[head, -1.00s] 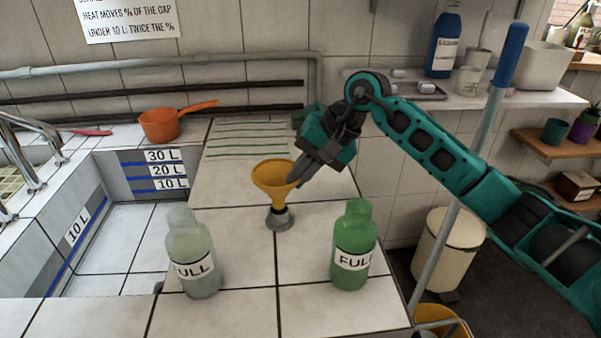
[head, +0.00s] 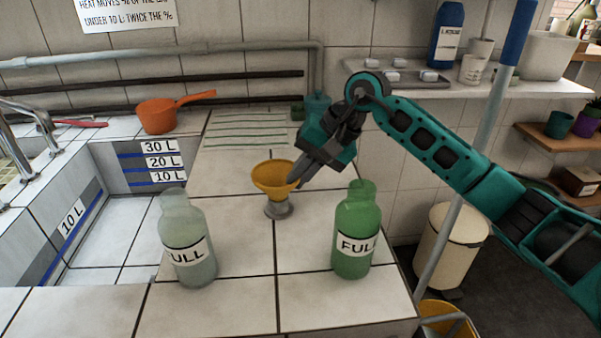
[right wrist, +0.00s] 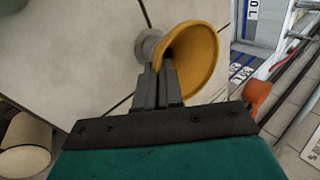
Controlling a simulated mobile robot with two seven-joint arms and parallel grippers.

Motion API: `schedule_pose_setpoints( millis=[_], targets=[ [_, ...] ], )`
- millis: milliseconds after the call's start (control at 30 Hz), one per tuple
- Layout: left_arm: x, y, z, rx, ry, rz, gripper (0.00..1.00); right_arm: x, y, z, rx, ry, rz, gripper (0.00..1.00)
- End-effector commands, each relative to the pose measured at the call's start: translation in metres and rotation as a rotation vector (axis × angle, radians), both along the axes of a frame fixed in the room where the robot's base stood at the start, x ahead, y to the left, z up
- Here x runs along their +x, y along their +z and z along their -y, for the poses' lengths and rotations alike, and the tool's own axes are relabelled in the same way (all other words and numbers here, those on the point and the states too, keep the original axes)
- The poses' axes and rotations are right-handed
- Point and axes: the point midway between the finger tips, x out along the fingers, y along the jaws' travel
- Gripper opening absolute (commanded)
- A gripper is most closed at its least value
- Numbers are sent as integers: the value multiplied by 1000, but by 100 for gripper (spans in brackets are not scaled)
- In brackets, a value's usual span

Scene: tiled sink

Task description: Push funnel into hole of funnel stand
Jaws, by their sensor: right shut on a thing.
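The yellow funnel (head: 273,176) stands roughly upright over the small grey funnel stand (head: 278,207) on the white tiles. The funnel's lower end meets the top of the stand; how deep its spout sits is hidden. My right gripper (head: 294,178) reaches in from the right, its fingers shut on the right side of the funnel. In the right wrist view the fingers (right wrist: 162,82) lie against the funnel (right wrist: 200,58), with the grey stand (right wrist: 148,45) beyond. My left gripper is not in view.
A clear bottle (head: 187,240) marked "FULL" stands front left of the stand, and a green bottle (head: 355,233) front right. The tiled sink basin (head: 120,226) lies left, with an orange pan (head: 157,117) behind it. A blue-topped pole (head: 510,45) rises at right.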

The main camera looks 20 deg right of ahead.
Motion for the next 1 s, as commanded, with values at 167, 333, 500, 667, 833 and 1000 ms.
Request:
schedule_pose_setpoints(
  millis=[167,333,500,667,833,1000],
  targets=[
    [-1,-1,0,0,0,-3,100,0,0,0,0,0,0,0],
    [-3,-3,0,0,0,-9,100,0,0,0,0,0,0,14],
    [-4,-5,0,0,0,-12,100,0,0,0,0,0,0,31],
    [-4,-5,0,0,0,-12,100,0,0,0,0,0,0,37],
    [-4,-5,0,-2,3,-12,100,0,1,1,0,0,0,37],
    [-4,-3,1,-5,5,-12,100,-4,17,11,-2,-2,3,37]
  ],
)
